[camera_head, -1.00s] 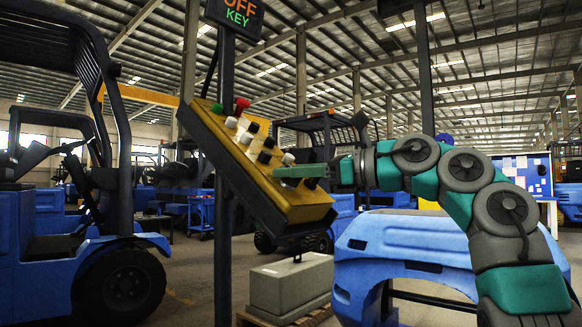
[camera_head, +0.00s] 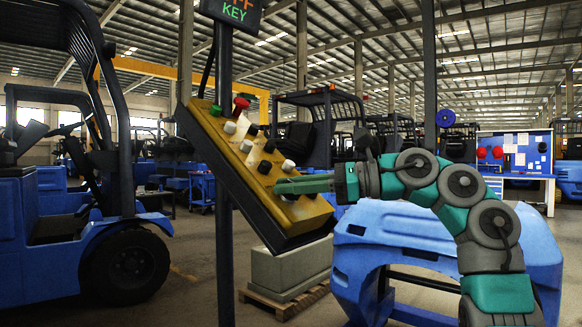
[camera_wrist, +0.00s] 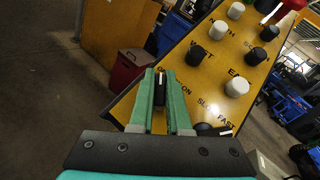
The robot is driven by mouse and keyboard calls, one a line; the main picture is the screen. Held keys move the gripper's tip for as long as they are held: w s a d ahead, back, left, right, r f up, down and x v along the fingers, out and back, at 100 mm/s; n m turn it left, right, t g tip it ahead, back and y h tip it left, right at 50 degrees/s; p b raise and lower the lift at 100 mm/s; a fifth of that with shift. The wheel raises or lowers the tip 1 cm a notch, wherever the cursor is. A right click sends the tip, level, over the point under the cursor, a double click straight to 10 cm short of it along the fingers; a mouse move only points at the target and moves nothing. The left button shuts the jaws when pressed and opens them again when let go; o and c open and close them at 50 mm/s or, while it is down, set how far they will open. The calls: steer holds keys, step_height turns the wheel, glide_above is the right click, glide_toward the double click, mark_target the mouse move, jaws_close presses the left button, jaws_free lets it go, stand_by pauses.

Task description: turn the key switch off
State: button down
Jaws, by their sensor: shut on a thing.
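A yellow control panel (camera_head: 300,216) with a black casing is tilted on a dark post. My gripper (camera_head: 281,186) reaches its lower part from the right. In the wrist view, the two green fingers (camera_wrist: 160,82) are shut on a narrow black key switch (camera_wrist: 161,97), which is mostly hidden between them. The letters ON show just right of the fingers, and a partly covered label shows on their left. In the head view the switch is hidden by the fingers. A display (camera_head: 234,10) above the panel reads KEY in green; its red upper line is cut off by the frame edge.
White and black knobs (camera_wrist: 237,87) sit close to my fingers, and a black knob (camera_wrist: 205,130) by SLOW FAST is just right of them. A red button (camera_head: 240,103) is at the panel's upper end. A forklift (camera_head: 100,220) stands left; a grey block (camera_head: 290,268) lies behind the panel.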

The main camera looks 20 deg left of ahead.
steer(key=shift+r+n+g+p, duration=0.1)
steer(key=shift+n+g+p, duration=0.25)
steer(key=shift+p, duration=0.35)
steer(key=c, duration=0.9)
jaws_free()
steer(key=shift+d, duration=0.1)
steer(key=d, duration=0.5)
steer(key=w+d, duration=0.1)
steer(key=d, duration=0.1)
steer(key=shift+w+d+r, duration=0.1)
steer(key=shift+d+r, duration=0.15)
steer(key=shift+r, duration=0.1)
